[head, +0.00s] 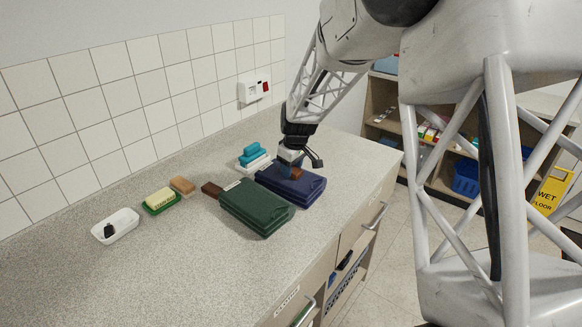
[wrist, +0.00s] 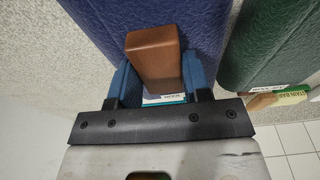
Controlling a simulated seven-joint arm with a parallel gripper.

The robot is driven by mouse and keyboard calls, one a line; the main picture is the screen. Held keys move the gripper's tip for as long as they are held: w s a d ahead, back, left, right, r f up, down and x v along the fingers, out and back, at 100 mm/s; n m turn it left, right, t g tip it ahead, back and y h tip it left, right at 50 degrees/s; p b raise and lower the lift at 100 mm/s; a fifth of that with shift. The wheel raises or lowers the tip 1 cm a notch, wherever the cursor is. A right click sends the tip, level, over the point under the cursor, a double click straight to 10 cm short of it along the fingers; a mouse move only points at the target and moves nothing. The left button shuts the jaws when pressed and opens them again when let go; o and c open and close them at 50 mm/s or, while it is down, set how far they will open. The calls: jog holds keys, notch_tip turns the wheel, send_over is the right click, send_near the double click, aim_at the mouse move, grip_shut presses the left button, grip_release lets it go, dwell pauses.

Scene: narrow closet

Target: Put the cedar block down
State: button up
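The reddish-brown cedar block (wrist: 154,56) is between the blue fingers of my gripper (wrist: 162,82) in the wrist view, with both fingers against its sides. In the head view the block (head: 297,173) shows at the fingertips, over the navy folded cloth (head: 304,188). My gripper (head: 289,168) points down there and partly hides it. I cannot tell whether the block rests on the navy cloth or hangs just above it.
A teal-and-white stack (head: 253,156) stands behind. Farther left are a tan block (head: 182,185), a soap bar (head: 160,198) and a white dish (head: 115,226). The front-left counter is clear.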

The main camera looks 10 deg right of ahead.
aim_at(296, 171)
jog(key=o, duration=0.4)
jog(key=shift+c, duration=0.2)
jog(key=shift+r, duration=0.1)
notch_tip(296, 171, up, 12)
jog(key=s+d, duration=0.1)
jog(key=shift+d, duration=0.15)
jog(key=shift+s, duration=0.2)
dwell(0.7)
